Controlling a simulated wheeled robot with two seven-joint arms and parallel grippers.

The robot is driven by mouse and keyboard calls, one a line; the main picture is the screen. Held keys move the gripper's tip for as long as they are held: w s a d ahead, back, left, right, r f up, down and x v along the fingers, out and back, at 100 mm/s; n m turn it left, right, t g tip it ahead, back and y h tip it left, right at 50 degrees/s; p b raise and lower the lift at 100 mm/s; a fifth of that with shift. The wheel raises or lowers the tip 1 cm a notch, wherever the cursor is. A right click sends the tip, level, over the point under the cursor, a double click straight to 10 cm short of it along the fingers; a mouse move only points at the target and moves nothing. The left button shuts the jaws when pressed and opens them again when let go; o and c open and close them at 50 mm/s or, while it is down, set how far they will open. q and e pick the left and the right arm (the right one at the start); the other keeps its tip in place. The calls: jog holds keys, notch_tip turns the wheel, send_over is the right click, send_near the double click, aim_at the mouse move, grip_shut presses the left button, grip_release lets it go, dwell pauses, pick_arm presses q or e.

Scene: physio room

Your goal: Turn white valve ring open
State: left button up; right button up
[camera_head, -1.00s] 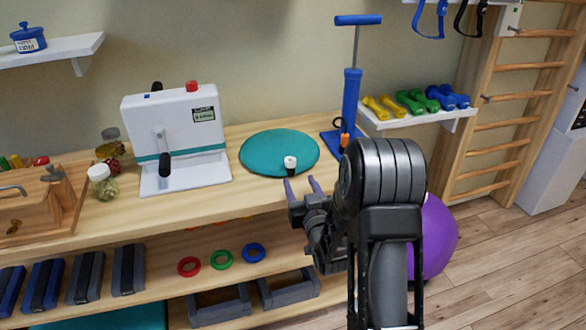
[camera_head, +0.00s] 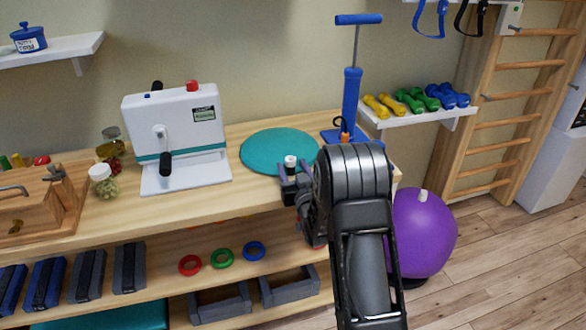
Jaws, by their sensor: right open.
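The white valve ring (camera_head: 291,160) stands upright at the front edge of a round teal cushion (camera_head: 262,150) on the wooden bench. Its white top shows; its dark lower part is hidden now behind the fingers. My right gripper (camera_head: 293,169) is open, with its fingers at the valve, one seen on each side. I cannot tell whether they touch it. My right arm comes in from the lower right and covers part of the bench's front edge. My left gripper is not in view.
A blue hand pump (camera_head: 352,100) stands right behind the cushion. A white machine (camera_head: 178,130) with a black handle is to the left, beside glass jars (camera_head: 104,182). A purple ball (camera_head: 425,232) is on the floor at right. The bench front left of the gripper is clear.

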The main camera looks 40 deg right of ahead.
jog(key=shift+c, duration=0.3)
grip_shut()
jog(key=n+y+b, duration=0.1)
jog(key=y+b, duration=0.1)
jog(key=d+n+t+y+b, duration=0.1)
jog(key=b, duration=0.1)
jog(key=shift+f+n+y, duration=0.15)
jog(key=shift+n+y, duration=0.15)
jog(key=shift+y, duration=0.1)
jog(key=shift+s+n+y+b, duration=0.1)
jog(key=shift+n+y+b, duration=0.35)
jog(key=shift+y, duration=0.25)
jog(key=shift+n+y+b, duration=0.3)
jog(key=shift+n+y, duration=0.25)
jog(key=shift+y, duration=0.35)
jog(key=shift+r, duration=0.2)
